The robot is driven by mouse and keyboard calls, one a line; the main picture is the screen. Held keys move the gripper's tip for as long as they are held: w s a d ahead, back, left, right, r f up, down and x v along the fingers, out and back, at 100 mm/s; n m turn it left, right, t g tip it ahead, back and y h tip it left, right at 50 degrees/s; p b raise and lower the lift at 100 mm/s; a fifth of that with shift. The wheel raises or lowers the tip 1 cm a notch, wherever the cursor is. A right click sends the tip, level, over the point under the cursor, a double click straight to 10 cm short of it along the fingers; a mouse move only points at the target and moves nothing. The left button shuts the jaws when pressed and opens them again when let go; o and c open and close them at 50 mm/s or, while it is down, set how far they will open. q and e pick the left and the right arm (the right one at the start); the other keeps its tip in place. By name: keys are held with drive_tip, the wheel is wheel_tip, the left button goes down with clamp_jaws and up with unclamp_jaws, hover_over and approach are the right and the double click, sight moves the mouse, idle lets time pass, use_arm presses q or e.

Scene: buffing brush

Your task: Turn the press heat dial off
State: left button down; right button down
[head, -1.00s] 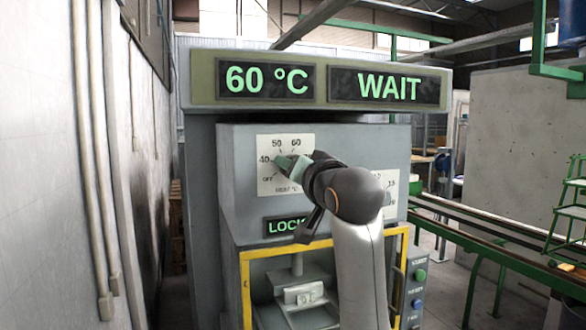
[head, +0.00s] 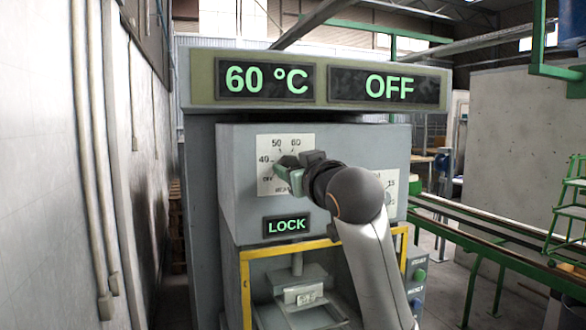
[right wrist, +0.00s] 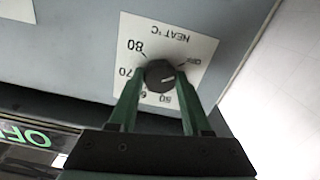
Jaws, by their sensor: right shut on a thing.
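The press heat dial (right wrist: 158,76) is a round black knob on a white plate (right wrist: 170,45) marked HEAT °C, with OFF and temperature numbers around it. In the right wrist view the plate appears upside down, and a short pale mark on the knob points roughly to the OFF side. My right gripper (right wrist: 159,80) is shut on the knob, one green finger on each side. In the head view the right gripper (head: 285,174) hides the knob and part of the plate. The press's top display (head: 389,87) reads OFF, and the one beside it (head: 265,79) reads 60 °C. My left gripper is not in view.
A LOCK sign (head: 287,225) is lit below the dial plate. A yellow frame (head: 246,290) surrounds the press opening. A second dial plate (head: 391,190) is partly behind my right arm. A white wall (head: 40,180) runs close along the left.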

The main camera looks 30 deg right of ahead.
drive_tip(key=shift+f, duration=0.15)
drive_tip(key=shift+c, duration=1.7)
unclamp_jaws()
drive_tip(key=b+v, duration=0.2)
drive_tip(key=v, duration=1)
drive_tip(key=shift+s, duration=0.25)
drive_tip(key=shift+a, duration=0.1)
